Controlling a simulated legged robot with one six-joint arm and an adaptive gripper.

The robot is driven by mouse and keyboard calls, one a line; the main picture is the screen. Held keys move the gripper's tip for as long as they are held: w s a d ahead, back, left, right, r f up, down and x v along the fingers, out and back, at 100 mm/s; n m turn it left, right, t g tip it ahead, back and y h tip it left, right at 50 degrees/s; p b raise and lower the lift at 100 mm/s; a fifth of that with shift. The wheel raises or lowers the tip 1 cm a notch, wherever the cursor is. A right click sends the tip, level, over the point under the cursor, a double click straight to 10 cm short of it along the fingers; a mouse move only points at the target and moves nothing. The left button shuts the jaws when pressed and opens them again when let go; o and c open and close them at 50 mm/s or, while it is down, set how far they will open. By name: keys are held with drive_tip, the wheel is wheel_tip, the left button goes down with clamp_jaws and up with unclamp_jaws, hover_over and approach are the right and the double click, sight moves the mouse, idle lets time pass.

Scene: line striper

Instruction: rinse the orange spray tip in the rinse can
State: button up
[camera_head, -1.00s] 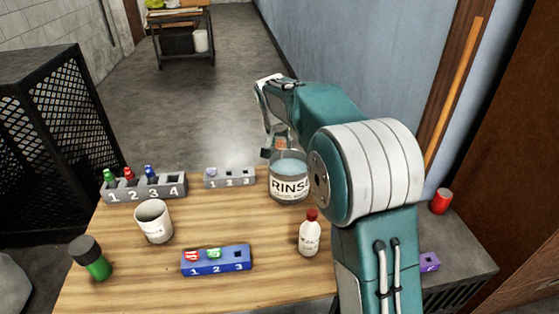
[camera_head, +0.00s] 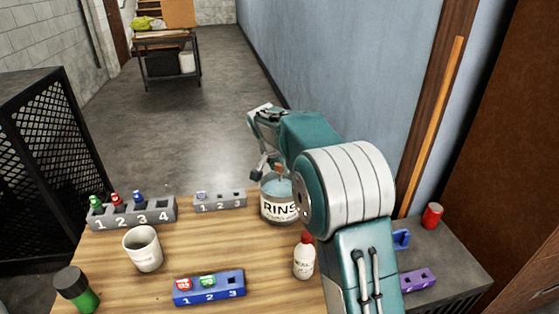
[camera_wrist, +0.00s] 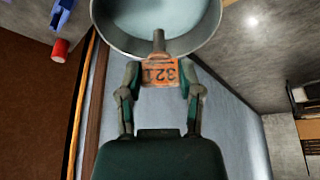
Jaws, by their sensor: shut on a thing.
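My gripper (camera_wrist: 160,90) is shut on the orange spray tip (camera_wrist: 160,73), which shows the digits 321 upside down in the wrist view. The tip's dark stem points into the round mouth of the rinse can (camera_wrist: 120,45) and overlaps its rim; I cannot tell how deep it reaches. In the head view my gripper (camera_head: 264,167) is at the mouth of the rinse can (camera_head: 279,209), which is labelled RINSE and stands at the back right of the table.
A grey numbered rack (camera_head: 132,213) holds several coloured tips. A small grey rack (camera_head: 220,202), white cup (camera_head: 143,249), blue rack (camera_head: 209,288), red-capped bottle (camera_head: 304,259) and green bottle (camera_head: 77,289) share the wooden table. A red can (camera_head: 432,216) stands on the right-hand cabinet.

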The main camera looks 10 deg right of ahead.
drive_tip(key=shift+d+f, duration=0.1)
drive_tip(key=shift+f, duration=4.5)
drive_tip(key=shift+d, duration=0.15)
